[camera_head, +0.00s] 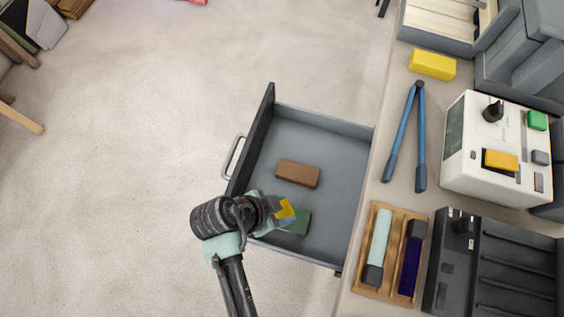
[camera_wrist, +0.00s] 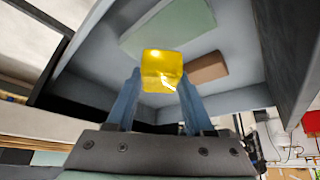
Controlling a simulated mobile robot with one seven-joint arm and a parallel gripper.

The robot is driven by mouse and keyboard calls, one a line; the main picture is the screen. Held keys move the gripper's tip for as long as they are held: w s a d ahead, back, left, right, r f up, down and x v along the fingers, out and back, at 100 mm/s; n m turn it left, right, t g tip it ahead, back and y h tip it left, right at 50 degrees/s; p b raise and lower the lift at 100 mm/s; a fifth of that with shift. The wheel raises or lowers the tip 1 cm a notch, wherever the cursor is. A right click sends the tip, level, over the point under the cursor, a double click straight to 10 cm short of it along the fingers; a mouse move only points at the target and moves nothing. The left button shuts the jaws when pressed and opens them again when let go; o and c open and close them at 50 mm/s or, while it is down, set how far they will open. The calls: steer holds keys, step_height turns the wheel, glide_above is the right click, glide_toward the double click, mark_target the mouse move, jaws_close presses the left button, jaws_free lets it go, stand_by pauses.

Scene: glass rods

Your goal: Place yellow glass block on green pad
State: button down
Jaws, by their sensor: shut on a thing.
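The yellow glass block (camera_wrist: 161,70) is held between the two blue fingers of my gripper (camera_wrist: 159,80) in the wrist view. In the head view the block (camera_head: 286,208) shows at the end of my arm, over the near part of the open drawer. The green pad (camera_head: 299,223) lies on the drawer floor, partly hidden by my gripper and the block. The height of the block above the pad is hard to tell.
The grey drawer (camera_head: 335,190) is pulled out; a brown block (camera_head: 298,173) lies in it beyond the pad. Its raised walls surround both. On the counter are a wooden tray (camera_head: 388,292) with two rods, blue-handled pliers (camera_head: 420,150), another yellow block (camera_head: 432,65) and a white device (camera_head: 480,150).

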mark_target(282, 213)
steer(key=shift+f, duration=2.05)
steer(key=shift+f+b, duration=0.1)
steer(key=shift+b, duration=0.2)
steer(key=shift+c, duration=1.4)
jaws_free()
